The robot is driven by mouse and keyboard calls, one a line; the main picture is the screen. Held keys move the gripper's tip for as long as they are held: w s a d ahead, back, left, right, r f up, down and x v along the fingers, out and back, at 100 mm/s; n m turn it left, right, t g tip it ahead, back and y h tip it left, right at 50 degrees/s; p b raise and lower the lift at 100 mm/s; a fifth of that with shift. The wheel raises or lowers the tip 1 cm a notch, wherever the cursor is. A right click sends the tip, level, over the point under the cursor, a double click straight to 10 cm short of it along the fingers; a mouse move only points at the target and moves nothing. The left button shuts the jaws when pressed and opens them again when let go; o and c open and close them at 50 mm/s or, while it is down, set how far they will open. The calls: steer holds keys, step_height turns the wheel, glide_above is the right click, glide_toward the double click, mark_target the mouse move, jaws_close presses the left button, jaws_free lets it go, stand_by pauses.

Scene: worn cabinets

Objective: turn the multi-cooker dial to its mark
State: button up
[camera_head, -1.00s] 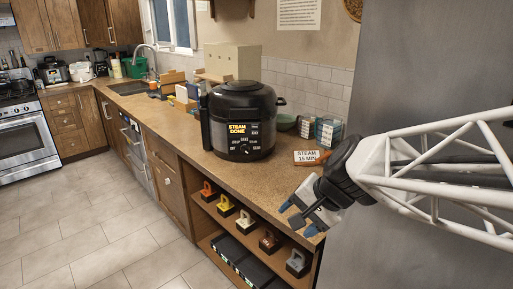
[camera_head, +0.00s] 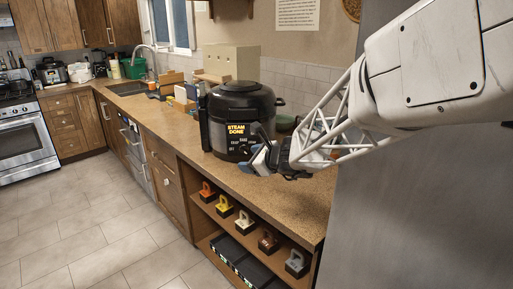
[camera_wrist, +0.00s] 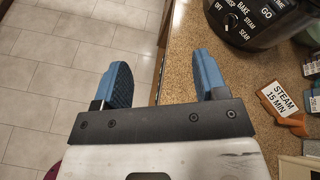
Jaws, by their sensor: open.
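The black multi-cooker (camera_head: 240,100) stands on the counter, its lit display reading "STEAM DONE". Its dial is on the lower front, close to my gripper in the head view; the pointer is too small to read there. In the wrist view the cooker (camera_wrist: 275,32) is at the top right, with the dial (camera_wrist: 244,35) ringed by labels including OFF, BAKE, STEAM and SEAR. My gripper (camera_head: 258,160) is open and empty in front of the cooker's lower right. In the wrist view its blue fingertips (camera_wrist: 160,65) are left of and below the dial, apart from it.
A "STEAM 15 MIN" card (camera_wrist: 283,100) on an orange stand lies on the counter right of my fingers. Small boxes sit at the right edge. The counter's front edge runs beneath my gripper. Shelves below hold several coloured handled blocks (camera_head: 245,221).

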steer(key=w+a+f+m+t+h, duration=0.1)
steer(key=w+f+m+t+h, duration=0.2)
steer(key=w+m, duration=0.85)
steer(key=m+t+h, duration=0.2)
steer(key=m, duration=0.6)
glide_toward(244, 151)
steer(key=w, duration=0.1)
steer(key=shift+a, duration=0.1)
steer(key=shift+w, duration=0.15)
steer(key=shift+x, duration=3.8)
steer(key=shift+a, duration=0.1)
steer(key=c, duration=0.9)
